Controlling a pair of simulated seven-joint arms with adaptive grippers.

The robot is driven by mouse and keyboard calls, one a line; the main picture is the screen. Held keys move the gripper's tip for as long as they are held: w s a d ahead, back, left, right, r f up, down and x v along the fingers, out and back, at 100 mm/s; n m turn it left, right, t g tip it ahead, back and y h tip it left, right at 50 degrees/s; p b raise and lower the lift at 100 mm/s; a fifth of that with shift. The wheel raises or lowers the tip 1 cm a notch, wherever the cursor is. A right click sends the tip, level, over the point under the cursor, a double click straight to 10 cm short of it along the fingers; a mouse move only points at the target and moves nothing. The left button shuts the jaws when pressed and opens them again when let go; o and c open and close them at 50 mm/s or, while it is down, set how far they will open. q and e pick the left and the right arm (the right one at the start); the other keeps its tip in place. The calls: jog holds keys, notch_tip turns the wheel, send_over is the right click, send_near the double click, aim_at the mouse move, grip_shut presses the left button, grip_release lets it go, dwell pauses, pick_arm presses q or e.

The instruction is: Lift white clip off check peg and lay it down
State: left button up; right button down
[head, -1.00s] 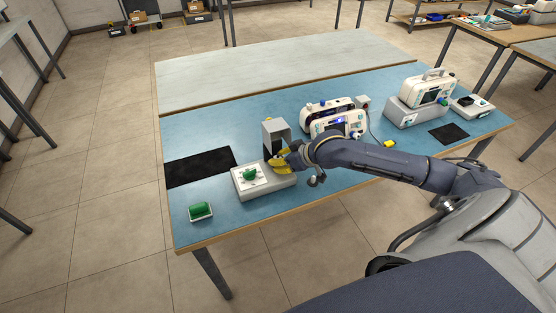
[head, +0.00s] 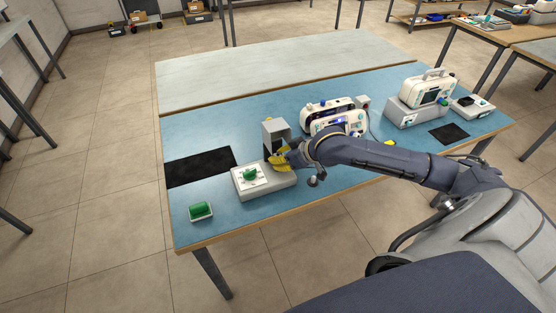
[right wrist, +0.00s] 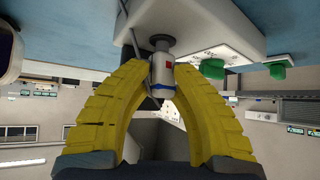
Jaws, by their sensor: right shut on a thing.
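My right gripper (head: 281,161) is at the right end of a pale check box (head: 262,190) on the blue table. In the right wrist view its yellow fingers (right wrist: 163,72) are shut on the white clip (right wrist: 162,68), a small white cylinder with a red mark and a blue band. In the head view the fingers hide clip and peg. My left gripper is not in view.
A green part (head: 250,174) sits on the check box and another (head: 201,209) in a small tray. A black mat (head: 200,167) lies left. White monitors (head: 333,116) stand to the right. Blue table front is clear.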

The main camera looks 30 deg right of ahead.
jog(key=shift+r, duration=1.2)
jog(key=shift+r, duration=0.15)
dwell(0.4)
jog(key=shift+s+a, duration=0.2)
jog(key=shift+s, duration=0.6)
jog(key=shift+s+a, duration=0.15)
jog(key=shift+s, duration=0.65)
jog(key=shift+s+a+f, duration=0.15)
jog(key=shift+s, duration=1)
jog(key=shift+s+a+f, duration=0.1)
jog(key=shift+s+f, duration=0.05)
jog(key=shift+s, duration=1)
jog(key=shift+s, duration=0.1)
jog(key=shift+f, duration=0.1)
